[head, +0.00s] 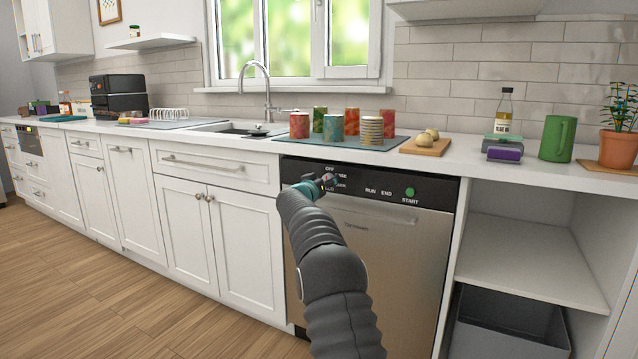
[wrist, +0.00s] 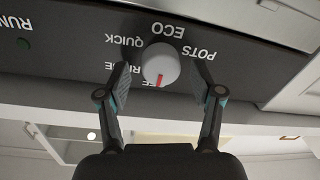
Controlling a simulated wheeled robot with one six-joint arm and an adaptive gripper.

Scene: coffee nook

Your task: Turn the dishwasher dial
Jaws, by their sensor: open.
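The dishwasher (head: 390,235) has a steel door and a black control panel (head: 440,188) on top. The pale round dial (wrist: 161,62) shows in the wrist view, which is upside down. Its red mark points to the bottom of that picture, towards partly hidden lettering. ECO, POTS and QUICK are printed around it. My gripper (wrist: 162,80) is open, with one finger on each side of the dial; I cannot tell whether they touch it. In the head view my gripper (head: 325,184) is at the panel's left part and covers the dial.
A green START button (head: 410,191) is on the panel's right. Above, a mat (head: 345,143) holds several patterned cups, beside a board (head: 426,147). An open shelf (head: 530,262) with a grey bin (head: 510,325) is to the right. The floor (head: 110,300) at left is clear.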

